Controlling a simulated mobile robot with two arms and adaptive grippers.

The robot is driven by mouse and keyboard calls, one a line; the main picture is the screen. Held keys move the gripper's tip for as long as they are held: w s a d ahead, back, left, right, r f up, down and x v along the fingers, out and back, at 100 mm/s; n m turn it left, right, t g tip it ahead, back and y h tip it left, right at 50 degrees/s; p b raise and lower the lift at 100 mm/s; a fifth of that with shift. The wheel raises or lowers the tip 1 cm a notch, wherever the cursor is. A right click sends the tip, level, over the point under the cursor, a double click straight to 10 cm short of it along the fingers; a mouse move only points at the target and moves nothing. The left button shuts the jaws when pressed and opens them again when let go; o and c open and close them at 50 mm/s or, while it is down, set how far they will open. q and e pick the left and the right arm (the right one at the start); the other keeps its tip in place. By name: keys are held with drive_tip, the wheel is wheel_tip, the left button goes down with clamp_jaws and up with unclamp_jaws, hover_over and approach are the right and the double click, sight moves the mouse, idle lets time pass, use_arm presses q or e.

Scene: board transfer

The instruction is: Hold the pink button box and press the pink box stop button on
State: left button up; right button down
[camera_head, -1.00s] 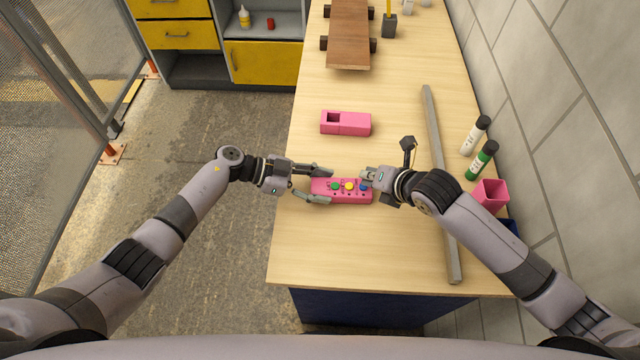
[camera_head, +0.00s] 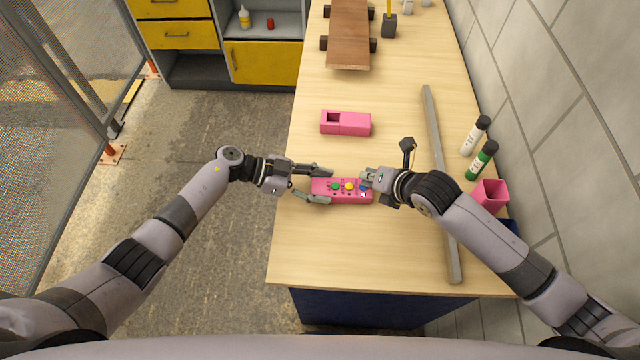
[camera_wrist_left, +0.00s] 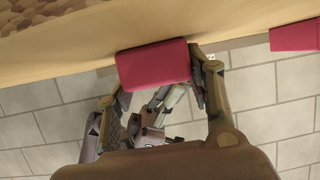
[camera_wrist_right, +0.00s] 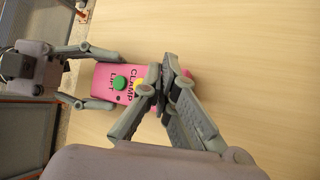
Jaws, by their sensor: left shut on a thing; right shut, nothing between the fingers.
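The pink button box (camera_head: 345,198) lies on the table with green (camera_head: 335,186), yellow (camera_head: 349,186) and blue (camera_head: 364,188) buttons in a row. My left gripper (camera_head: 324,185) is shut on its left end, one finger along each long side. The left wrist view shows the box's plain pink end (camera_wrist_left: 153,65) between the fingers. My right gripper (camera_head: 366,176) is shut and empty, its tips at the box's right end by the blue button. In the right wrist view these tips (camera_wrist_right: 168,80) cover the right part of the box. LIFT and CLAMP labels are readable there; contact cannot be told.
Another pink block (camera_head: 350,124) with a square opening lies behind the box. A grey bar (camera_head: 441,190) runs along the right side, with markers (camera_head: 482,160) and a pink cup (camera_head: 490,196) beyond it. A wooden board (camera_head: 348,40) is at the back. The table's front is clear.

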drive_tip(key=shift+r, duration=0.7)
wheel_tip(320, 180, up, 6)
idle(0.4)
use_arm(q)
drive_tip(key=o, duration=1.4)
drive_tip(key=shift+c, duration=0.2)
